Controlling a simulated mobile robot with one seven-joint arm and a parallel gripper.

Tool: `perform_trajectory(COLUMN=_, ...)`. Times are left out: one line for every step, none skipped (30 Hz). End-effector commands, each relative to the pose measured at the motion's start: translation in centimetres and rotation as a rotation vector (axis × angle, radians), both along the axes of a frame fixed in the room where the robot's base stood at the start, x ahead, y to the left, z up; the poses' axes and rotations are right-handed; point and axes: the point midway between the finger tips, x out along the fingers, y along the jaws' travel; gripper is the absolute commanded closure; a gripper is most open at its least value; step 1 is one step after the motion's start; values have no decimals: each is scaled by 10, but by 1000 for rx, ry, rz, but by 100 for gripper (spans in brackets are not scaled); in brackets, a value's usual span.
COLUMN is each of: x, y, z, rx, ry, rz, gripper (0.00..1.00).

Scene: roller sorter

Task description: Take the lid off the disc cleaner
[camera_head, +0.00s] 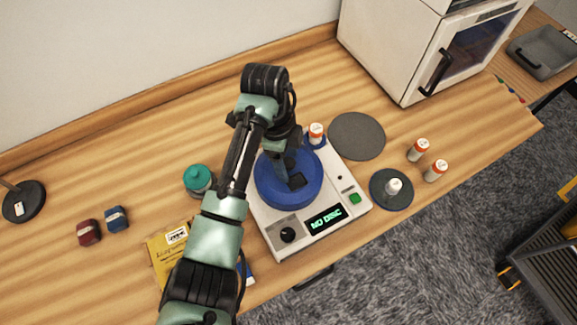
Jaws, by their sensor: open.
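The disc cleaner (284,237) is a white machine near the middle of the table, with a black dial, a green button and a display reading "NO DISC". A round blue lid (309,199) sits on top of it. My gripper (297,181) is over the middle of the lid, pointing down, and is open. The fingertips are close to the lid's centre, where a dark part shows. I cannot tell whether they touch it, and my arm hides the lid's upper left part.
A grey round mat (357,136) lies clear at right, near a dark disc (379,195) with a white bottle (394,186). A teal-capped jar (198,178) and yellow packet (163,254) are at left. A white oven-like cabinet (400,45) stands behind.

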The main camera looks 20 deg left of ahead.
Motion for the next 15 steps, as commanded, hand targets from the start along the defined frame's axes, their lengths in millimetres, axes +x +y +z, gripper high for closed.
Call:
perform_trajectory(x=0, y=0, z=0, rx=0, ry=0, rz=0, gripper=29)
perform_trajectory(x=0, y=0, z=0, rx=0, ry=0, rz=0, gripper=29)
perform_trajectory(x=0, y=0, z=0, rx=0, ry=0, rz=0, gripper=29)
perform_trajectory(x=0, y=0, z=0, rx=0, ry=0, rz=0, gripper=29)
perform_trajectory(x=0, y=0, z=0, rx=0, ry=0, rz=0, gripper=34)
perform_trajectory(x=0, y=0, z=0, rx=0, ry=0, rz=0, gripper=41)
perform_trajectory(x=0, y=0, z=0, rx=0, ry=0, rz=0, gripper=47)
perform_trajectory(x=0, y=0, z=0, rx=0, ry=0, rz=1, gripper=52)
perform_trajectory(x=0, y=0, z=0, rx=0, ry=0, rz=0, gripper=59)
perform_trajectory(x=0, y=0, z=0, rx=0, ry=0, rz=1, gripper=65)
perform_trajectory(x=0, y=0, z=0, rx=0, ry=0, rz=1, gripper=70)
perform_trajectory(x=0, y=0, z=0, rx=0, ry=0, rz=1, gripper=77)
perform_trajectory(x=0, y=0, z=0, rx=0, ry=0, rz=1, gripper=83)
perform_trajectory(x=0, y=0, z=0, rx=0, ry=0, rz=1, gripper=88)
perform_trajectory(x=0, y=0, z=0, rx=0, ry=0, rz=1, gripper=95)
